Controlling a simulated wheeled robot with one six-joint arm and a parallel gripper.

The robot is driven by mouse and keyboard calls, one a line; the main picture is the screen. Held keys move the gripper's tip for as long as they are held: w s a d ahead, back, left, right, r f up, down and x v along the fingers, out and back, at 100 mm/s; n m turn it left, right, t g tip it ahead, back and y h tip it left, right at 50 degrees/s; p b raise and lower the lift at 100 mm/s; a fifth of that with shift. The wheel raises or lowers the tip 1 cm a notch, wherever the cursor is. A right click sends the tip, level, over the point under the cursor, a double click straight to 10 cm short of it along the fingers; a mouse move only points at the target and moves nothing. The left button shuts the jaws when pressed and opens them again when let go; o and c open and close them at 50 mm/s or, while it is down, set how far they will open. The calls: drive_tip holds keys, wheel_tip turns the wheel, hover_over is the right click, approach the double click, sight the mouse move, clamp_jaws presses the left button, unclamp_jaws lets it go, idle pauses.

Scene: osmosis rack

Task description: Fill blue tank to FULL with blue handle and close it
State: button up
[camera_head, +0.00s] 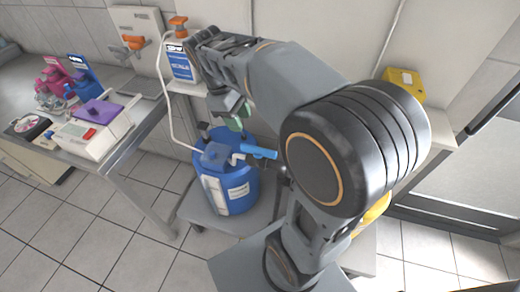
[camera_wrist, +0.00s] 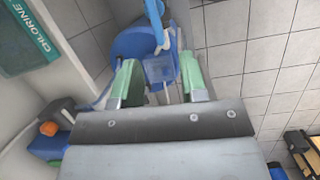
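The blue tank (camera_head: 228,188) stands on a low grey stand in the middle of the head view, with a white label on its side. The blue handle (camera_head: 259,152) sticks out to the right from a white fitting at the tank's top. In the wrist view the handle (camera_wrist: 155,22) is at the top, and the tank (camera_wrist: 128,44) lies beyond the fingers. My gripper (camera_head: 237,117) is above the tank, near the handle but seemingly apart from it. Its green-padded fingers (camera_wrist: 160,76) are spread with nothing held between them. The tank's fill level cannot be read.
A white bottle with an orange cap (camera_head: 180,62) stands on a shelf behind the tank, left of my arm. A table at left holds a white device (camera_head: 92,132) and pink and blue items. A yellow object (camera_head: 404,84) sits at right. Tiled floor is open at lower left.

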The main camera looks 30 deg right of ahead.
sight(258, 148)
drive_tip(key=shift+n+g+h, duration=0.3)
drive_tip(key=shift+n+g, duration=0.3)
drive_tip(key=x, duration=0.8)
drive_tip(key=w+b+x, duration=0.1)
drive_tip(key=x, duration=0.4)
drive_tip(key=shift+d+f, duration=0.1)
drive_tip(key=shift+d, duration=0.35)
drive_tip(key=shift+c, duration=0.3)
